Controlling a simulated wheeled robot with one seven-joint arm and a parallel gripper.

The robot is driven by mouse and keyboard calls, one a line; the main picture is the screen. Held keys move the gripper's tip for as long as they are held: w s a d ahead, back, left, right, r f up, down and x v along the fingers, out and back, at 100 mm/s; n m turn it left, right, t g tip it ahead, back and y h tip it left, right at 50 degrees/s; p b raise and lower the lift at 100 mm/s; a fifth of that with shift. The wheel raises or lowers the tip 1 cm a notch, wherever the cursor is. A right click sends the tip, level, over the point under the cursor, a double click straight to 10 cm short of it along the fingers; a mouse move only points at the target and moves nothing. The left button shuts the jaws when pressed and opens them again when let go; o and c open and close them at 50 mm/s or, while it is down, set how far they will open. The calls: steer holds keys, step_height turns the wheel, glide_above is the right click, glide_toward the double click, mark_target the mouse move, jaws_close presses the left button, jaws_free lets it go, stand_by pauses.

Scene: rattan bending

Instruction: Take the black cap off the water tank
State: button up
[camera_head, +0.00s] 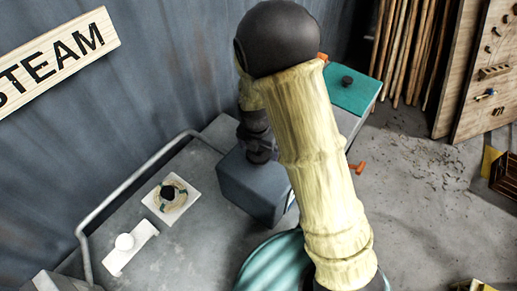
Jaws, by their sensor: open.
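A teal-topped box (350,98), which looks like the water tank, stands behind my arm at the upper middle. A small round black cap (347,81) sits on its teal top. My yellow, bamboo-like arm crosses the middle of the view and hides the left part of this box. The arm bends at a large black joint, and a second stretch runs down behind it to dark wrist parts above a dark grey box. I cannot make out gripper fingers there, and nothing is seen touching the cap.
The dark grey box (250,190) stands on a grey surface (195,235) with a metal rail (130,190). A square white plate (170,198) and a white piece with a round knob (128,248) lie to its left. Poles (410,50) lean behind.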

steer(key=c, duration=1.1)
steer(key=shift+o, duration=0.2)
step_height(320, 180, up, 10)
steer(key=b, duration=0.3)
